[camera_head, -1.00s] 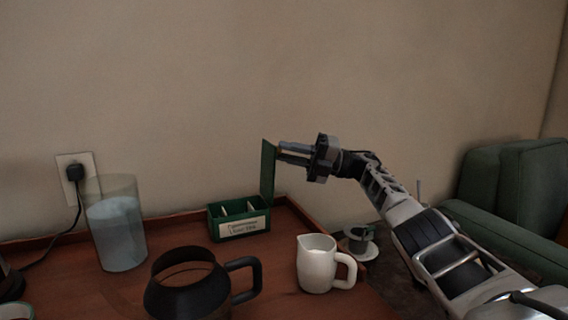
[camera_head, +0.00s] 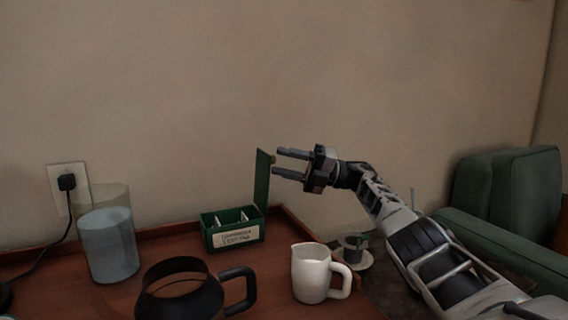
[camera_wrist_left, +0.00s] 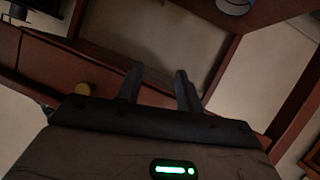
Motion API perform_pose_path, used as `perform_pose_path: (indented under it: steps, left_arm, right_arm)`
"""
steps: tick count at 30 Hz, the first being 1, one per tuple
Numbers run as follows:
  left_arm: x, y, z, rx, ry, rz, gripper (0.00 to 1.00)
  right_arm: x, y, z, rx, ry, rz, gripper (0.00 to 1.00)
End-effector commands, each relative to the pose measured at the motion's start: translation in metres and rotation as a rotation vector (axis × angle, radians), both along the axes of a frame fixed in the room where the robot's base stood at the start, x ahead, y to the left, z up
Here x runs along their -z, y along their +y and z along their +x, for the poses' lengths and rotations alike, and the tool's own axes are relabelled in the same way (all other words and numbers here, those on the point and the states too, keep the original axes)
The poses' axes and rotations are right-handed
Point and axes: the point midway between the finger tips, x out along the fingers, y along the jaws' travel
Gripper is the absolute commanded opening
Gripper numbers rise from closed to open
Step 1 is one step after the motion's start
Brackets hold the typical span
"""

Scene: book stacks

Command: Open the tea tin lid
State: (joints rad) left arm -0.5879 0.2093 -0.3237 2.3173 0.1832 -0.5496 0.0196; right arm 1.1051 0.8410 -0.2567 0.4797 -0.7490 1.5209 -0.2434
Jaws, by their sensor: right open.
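The green tea tin (camera_head: 234,231) stands on the wooden tabletop against the back, with a pale label on its front and dividers inside.
A white pitcher (camera_head: 310,274) and a black-handled carafe (camera_head: 180,294) stand in front of the tin. A glass container of water (camera_head: 108,245) is at the left. A raised wooden rim runs along the back. A green armchair (camera_head: 520,200) is at the right.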

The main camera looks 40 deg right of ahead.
Motion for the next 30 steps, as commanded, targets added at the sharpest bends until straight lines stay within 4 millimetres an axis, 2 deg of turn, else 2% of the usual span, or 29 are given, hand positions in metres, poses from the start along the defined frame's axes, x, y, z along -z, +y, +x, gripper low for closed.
perform_pose_path:
  steps: [8,12,19,30]
  left_arm:
    - [0.007,-0.001,0.001,-0.002,-0.024,-0.014,0.36]
    - [-0.008,-0.008,-0.001,0.009,-0.082,-0.099,0.36]
    - [-0.019,-0.011,0.0,0.008,-0.11,-0.147,0.36]
    - [-0.02,-0.011,0.001,0.008,-0.11,-0.147,0.36]
  right_arm:
    - [0.014,-0.038,-0.029,0.005,-0.002,0.002,0.41]
    - [0.018,-0.047,-0.035,0.003,-0.004,0.001,0.41]
    - [0.017,-0.053,-0.041,0.001,-0.001,0.0,0.41]
    - [0.016,-0.053,-0.041,0.001,0.0,0.0,0.41]
